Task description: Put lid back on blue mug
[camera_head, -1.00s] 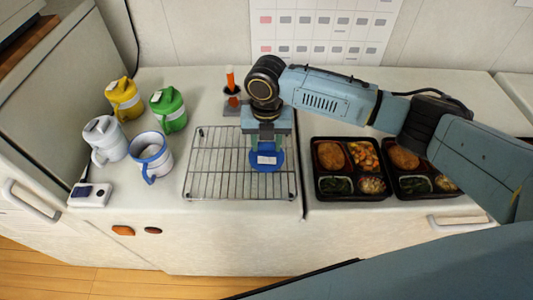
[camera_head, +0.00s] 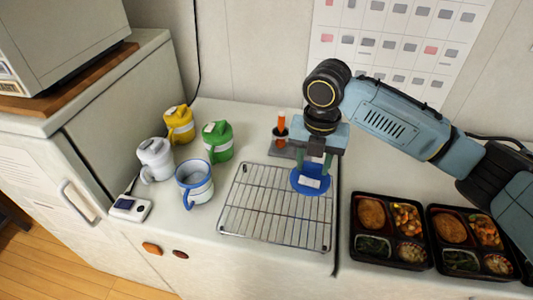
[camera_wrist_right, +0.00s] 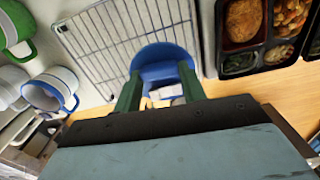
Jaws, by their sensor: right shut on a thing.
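The blue mug (camera_head: 195,185) is white with a blue rim and handle and stands upright without a lid on the counter, left of the wire rack. It also shows at the left of the right wrist view (camera_wrist_right: 50,92). My right gripper (camera_head: 313,172) is shut on the blue lid (camera_head: 311,182), holding it above the right back part of the rack. The lid also shows between the fingers in the right wrist view (camera_wrist_right: 163,62). The lid is well to the right of the mug and apart from it. My left gripper is not in view.
The wire rack (camera_head: 262,215) lies empty on the counter. Lidded white (camera_head: 156,160), yellow (camera_head: 179,126) and green (camera_head: 217,142) mugs stand close around the blue mug. A small white device (camera_head: 130,208) is at the front left. Bento trays (camera_head: 390,258) lie at the right.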

